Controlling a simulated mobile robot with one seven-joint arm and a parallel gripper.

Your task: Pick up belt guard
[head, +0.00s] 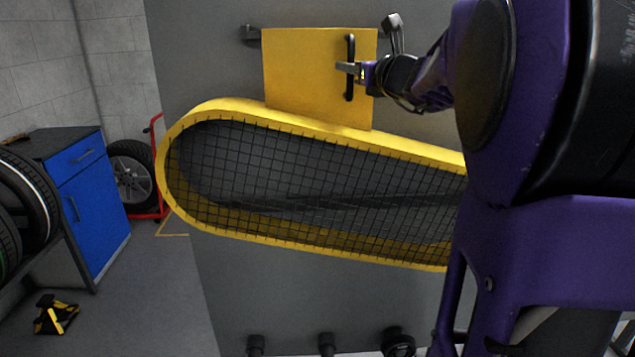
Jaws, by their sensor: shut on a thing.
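The belt guard (235,107) is a long yellow rounded frame with dark wire mesh, in the middle of the head view. A flat yellow plate (305,75) rises from its top edge and carries a black vertical bar handle (349,85). My gripper (350,69) comes in from the right and is shut on this handle near its middle. The guard hangs tilted, its right side lower, in front of a grey panel. My arm hides its right end. I cannot tell whether it touches the panel.
The grey panel (290,305) has dark pegs (326,343) low down and a dark bracket (250,33) at the top. To the left are a blue cabinet (95,215), a wheel on a red trolley (158,165), and tyres (25,200). A yellow-black object (56,315) lies on the floor.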

